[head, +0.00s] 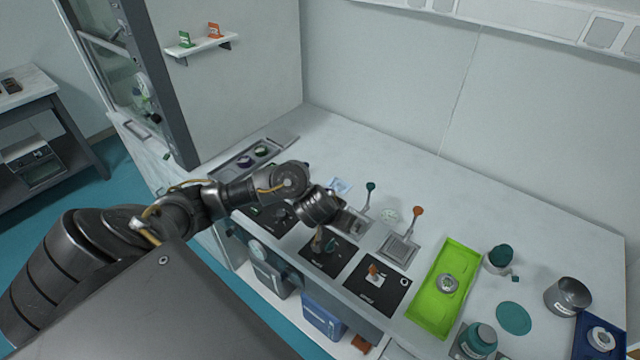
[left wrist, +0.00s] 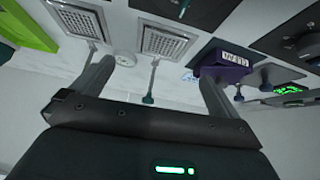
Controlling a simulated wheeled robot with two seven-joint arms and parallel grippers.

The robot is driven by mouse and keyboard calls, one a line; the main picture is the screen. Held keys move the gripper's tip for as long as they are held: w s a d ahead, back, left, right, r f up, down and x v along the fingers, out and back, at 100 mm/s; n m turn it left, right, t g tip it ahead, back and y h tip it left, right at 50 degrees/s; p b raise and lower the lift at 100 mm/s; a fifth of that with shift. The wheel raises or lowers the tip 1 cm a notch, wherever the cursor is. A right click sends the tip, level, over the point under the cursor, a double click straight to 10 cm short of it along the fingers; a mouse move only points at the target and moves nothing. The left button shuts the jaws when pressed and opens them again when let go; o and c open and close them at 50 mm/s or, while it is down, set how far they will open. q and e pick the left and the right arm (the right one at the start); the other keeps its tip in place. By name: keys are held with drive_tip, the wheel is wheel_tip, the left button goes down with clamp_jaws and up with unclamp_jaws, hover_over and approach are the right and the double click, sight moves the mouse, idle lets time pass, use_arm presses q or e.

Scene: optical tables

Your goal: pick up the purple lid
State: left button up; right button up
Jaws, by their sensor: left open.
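My right gripper is out of view.
Two stirrers, teal (head: 370,187) and orange (head: 417,211), stand by grid plates (head: 398,249). A lime tray (head: 458,262) and a steel pot (head: 568,296) are to the right. The bench's back strip is mostly clear.

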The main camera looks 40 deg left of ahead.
use_arm(q)
drive_tip(key=w+a+r+n+g+y, duration=0.15)
drive_tip(key=a+r+n, duration=0.3)
drive_tip(key=a, duration=0.75)
drive_tip(key=shift+m+y, duration=0.25)
drive_tip(key=shift+y, duration=0.2)
drive_tip(key=b+x, duration=0.4)
drive_tip(key=x, duration=0.1)
drive_tip(key=shift+f+b, duration=0.15)
drive_tip(key=shift+b, duration=0.25)
drive_tip(key=shift+w, duration=0.15)
drive_tip(key=x, duration=0.1)
drive_tip(key=b+x, duration=0.1)
drive_tip(key=x, duration=0.1)
drive_tip(key=b+x, duration=0.1)
drive_tip(key=x, duration=0.1)
drive_tip(key=shift+d+f, duration=0.2)
drive_tip(key=shift+d, duration=0.15)
drive_tip(key=shift+c, duration=0.4)
drive_tip(key=c, duration=1)
drive_tip(key=shift+r, duration=0.1)
